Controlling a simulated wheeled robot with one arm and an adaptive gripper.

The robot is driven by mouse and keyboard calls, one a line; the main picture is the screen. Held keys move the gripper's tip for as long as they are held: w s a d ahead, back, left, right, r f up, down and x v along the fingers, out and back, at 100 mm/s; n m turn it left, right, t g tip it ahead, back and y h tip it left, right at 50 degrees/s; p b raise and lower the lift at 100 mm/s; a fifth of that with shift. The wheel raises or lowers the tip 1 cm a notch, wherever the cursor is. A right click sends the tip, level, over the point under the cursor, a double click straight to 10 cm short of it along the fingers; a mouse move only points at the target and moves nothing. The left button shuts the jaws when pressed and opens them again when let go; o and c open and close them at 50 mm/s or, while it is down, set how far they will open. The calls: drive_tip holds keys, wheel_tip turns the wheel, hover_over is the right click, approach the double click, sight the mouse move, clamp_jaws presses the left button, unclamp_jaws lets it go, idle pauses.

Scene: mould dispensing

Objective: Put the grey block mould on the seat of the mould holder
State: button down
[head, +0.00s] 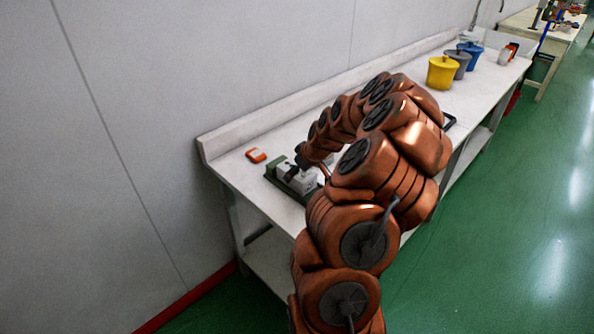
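My copper arm reaches over the white bench, and my small dark gripper (293,173) is low at the bench's near left part. Pale grey blocks (303,183) stand right at the gripper, on or against a dark green tray-like base (273,171). I cannot tell which of these is the grey block mould, nor whether the gripper touches it. The fingers are too small and dark to show whether they are open or shut. A black-edged item (449,121) shows partly behind my arm; I cannot tell whether it is the mould holder, and no seat is clearly visible.
An orange item (256,155) lies left of the green base. My arm hides the bench's middle. Green floor is clear at right.

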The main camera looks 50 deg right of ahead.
drive_tip(key=shift+f, duration=0.1)
drive_tip(key=shift+c, duration=0.7)
unclamp_jaws()
drive_tip(key=shift+r, duration=0.2)
drive_tip(key=b+v, duration=0.4)
drive_tip(key=v, duration=0.8)
drive_tip(key=s+a+r+n+g+y, duration=0.1)
drive_tip(key=a+g, duration=0.1)
drive_tip(key=a, duration=1)
drive_tip(key=s+a+r+n+g+y, duration=0.1)
drive_tip(key=a+r, duration=0.1)
drive_tip(key=a, duration=1.1)
drive_tip(key=s+a+f+g, duration=0.1)
drive_tip(key=s+a, duration=0.3)
drive_tip(key=s, duration=0.3)
drive_tip(key=s+a+f+m+g+h, duration=0.1)
drive_tip(key=s+a, duration=0.3)
drive_tip(key=s, duration=0.4)
drive_tip(key=s+a+f+g+h, duration=0.1)
drive_tip(key=s+a+g, duration=0.1)
drive_tip(key=s+a, duration=0.2)
drive_tip(key=s, duration=0.3)
drive_tip(key=shift+s+a+m+g, duration=0.15)
drive_tip(key=shift+a+m+g, duration=0.15)
drive_tip(key=shift+m+g, duration=0.1)
